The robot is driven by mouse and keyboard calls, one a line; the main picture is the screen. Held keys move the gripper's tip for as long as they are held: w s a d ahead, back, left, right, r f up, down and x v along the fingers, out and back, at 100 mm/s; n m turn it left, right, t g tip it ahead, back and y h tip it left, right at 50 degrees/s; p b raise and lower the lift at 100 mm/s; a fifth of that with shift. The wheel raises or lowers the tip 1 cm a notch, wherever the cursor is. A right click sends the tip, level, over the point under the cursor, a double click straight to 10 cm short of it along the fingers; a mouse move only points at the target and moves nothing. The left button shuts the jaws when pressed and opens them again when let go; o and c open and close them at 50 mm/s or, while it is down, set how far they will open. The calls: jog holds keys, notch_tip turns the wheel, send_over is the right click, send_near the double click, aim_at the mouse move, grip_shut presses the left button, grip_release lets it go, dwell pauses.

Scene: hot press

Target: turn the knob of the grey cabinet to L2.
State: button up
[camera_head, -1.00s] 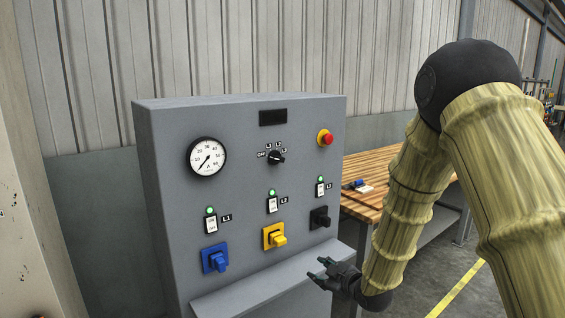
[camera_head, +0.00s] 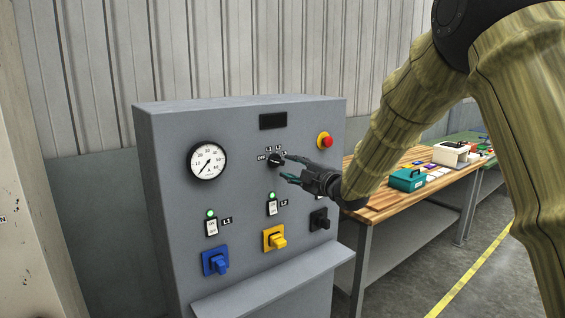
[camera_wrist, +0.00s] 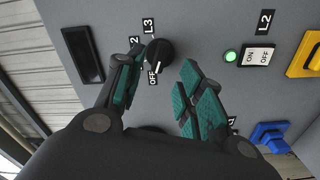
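The grey cabinet (camera_head: 170,190) stands left of centre in the head view. Its black round selector knob (camera_head: 275,160) sits on the upper front, with OFF at its left and L labels around its top and right. My gripper (camera_head: 288,168) is open and empty, with its teal-padded fingertips just right of and below the knob in the head view. In the wrist view the knob (camera_wrist: 160,54) shows beyond the open fingers, roughly between their tips. The left finger there partly covers a label ending in 2.
An analog gauge (camera_head: 207,160) and a red stop button (camera_head: 325,141) flank the knob. Blue (camera_head: 216,260) and yellow (camera_head: 274,238) switches stick out below. A wooden workbench (camera_head: 385,205) with a green box (camera_head: 407,180) stands right of the cabinet.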

aim_at(280, 163)
jog(key=shift+p+x, duration=0.7)
jog(key=shift+x, duration=2.25)
jog(key=shift+s, duration=0.1)
jog(key=shift+c, duration=0.5)
grip_shut()
